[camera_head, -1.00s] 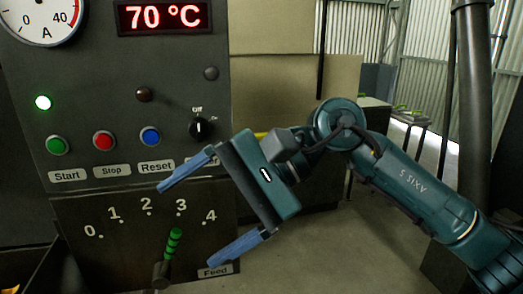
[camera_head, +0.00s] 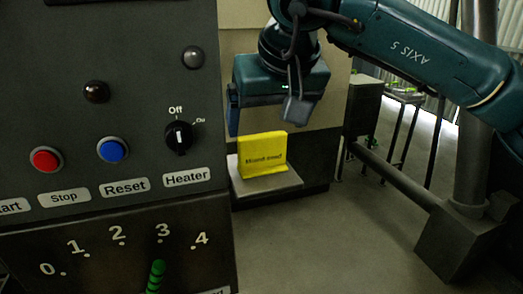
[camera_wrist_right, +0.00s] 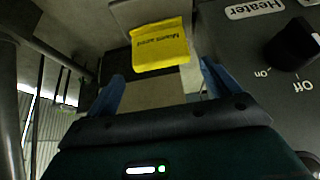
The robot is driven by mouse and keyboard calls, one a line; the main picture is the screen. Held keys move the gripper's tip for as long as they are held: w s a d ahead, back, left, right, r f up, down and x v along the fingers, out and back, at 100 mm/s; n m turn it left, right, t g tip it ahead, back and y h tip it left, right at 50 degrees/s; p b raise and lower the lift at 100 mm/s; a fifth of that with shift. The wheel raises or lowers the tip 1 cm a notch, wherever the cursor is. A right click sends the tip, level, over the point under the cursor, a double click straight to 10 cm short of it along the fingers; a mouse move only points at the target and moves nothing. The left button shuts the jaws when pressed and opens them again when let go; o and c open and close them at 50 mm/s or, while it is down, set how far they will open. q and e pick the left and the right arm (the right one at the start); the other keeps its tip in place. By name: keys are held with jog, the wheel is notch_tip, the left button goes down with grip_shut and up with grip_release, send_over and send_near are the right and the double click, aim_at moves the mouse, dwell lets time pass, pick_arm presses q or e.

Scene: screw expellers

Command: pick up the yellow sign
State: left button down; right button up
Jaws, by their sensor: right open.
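The yellow sign (camera_head: 262,155) stands upright on a small grey shelf (camera_head: 268,188) just right of the control panel in the head view. It carries dark lettering too small to read surely. My right gripper (camera_head: 262,118) is above and near the sign, with its fingers apart and nothing between them. In the right wrist view the sign (camera_wrist_right: 160,46) shows ahead of the two blue fingers, between their lines and beyond the tips. I cannot tell the exact gap. My left gripper is in neither view.
The dark control panel (camera_head: 60,110) stands close on the left, with a red button (camera_head: 46,159), a blue button (camera_head: 112,150), a heater knob (camera_head: 178,137) and a green-handled lever (camera_head: 156,275). A thick post (camera_head: 470,130) stands at the right. The floor (camera_head: 340,240) between is clear.

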aim_at(263, 136)
jog(key=p+x, duration=0.1)
jog(key=x, duration=0.6)
jog(key=shift+w+a+f, duration=0.15)
jog(key=shift+f, duration=0.2)
jog(key=c, duration=0.7)
jog(key=shift+c, duration=0.2)
